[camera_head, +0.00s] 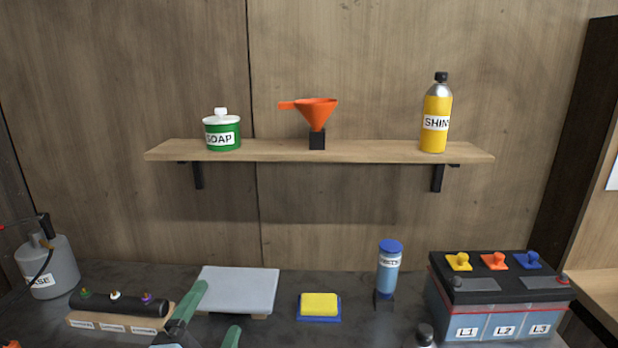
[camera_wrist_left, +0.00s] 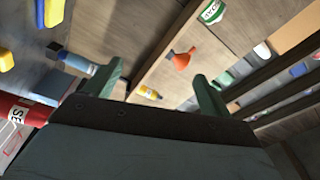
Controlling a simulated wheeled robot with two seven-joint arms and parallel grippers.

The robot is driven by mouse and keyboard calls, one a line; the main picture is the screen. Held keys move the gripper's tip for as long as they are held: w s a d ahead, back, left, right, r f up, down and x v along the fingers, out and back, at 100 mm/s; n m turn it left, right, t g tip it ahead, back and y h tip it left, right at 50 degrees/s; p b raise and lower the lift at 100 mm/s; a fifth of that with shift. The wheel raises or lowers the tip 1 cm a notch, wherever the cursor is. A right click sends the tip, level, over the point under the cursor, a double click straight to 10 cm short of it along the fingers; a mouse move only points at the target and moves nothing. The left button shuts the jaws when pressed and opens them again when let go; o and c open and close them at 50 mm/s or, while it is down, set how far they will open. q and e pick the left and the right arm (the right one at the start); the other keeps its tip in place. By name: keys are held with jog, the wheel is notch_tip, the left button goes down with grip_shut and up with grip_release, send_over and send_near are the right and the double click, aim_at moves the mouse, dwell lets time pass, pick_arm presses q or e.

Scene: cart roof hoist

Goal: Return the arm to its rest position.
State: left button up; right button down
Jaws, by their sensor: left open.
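My left gripper (camera_head: 214,318) shows at the bottom of the head view, left of the middle, with its two green fingers apart. It is in front of the pale grey slab (camera_head: 238,288) and right of the black cylinder rack (camera_head: 118,304). In the left wrist view the left gripper (camera_wrist_left: 158,88) has its fingers spread with nothing held between them. Beyond them that view shows the orange funnel (camera_wrist_left: 181,60) and the yellow bottle (camera_wrist_left: 149,92). My right gripper is in neither view.
On the shelf (camera_head: 280,151) are a green soap jar (camera_head: 222,132), the funnel (camera_head: 316,112) and the yellow bottle (camera_head: 436,118). The counter also holds a grey can (camera_head: 50,264), yellow sponge (camera_head: 319,304), blue-capped bottle (camera_head: 388,272), battery (camera_head: 497,295) and a dark-capped item (camera_head: 425,335).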

pick_arm(q)
jog(key=s+a+f+n+g+y, duration=0.2)
jog(key=s+a+f+n+g, duration=0.15)
jog(key=f, duration=0.35)
jog(key=s+a+f+n+g+y, duration=0.1)
jog(key=s+a+f+n+g, duration=0.3)
jog(key=f, duration=0.4)
jog(key=s+f+n+g, duration=0.6)
jog(key=s+f+g, duration=0.2)
jog(key=s, duration=0.5)
notch_tip(320, 180, down, 24)
jog(key=s+g, duration=0.1)
jog(key=s, duration=0.1)
jog(key=s+a+f+g, duration=0.1)
jog(key=s+a+f, duration=0.2)
jog(key=s+f, duration=1.2)
jog(key=shift+s+a, duration=0.15)
jog(key=shift+a, duration=0.2)
jog(key=shift+m, duration=0.25)
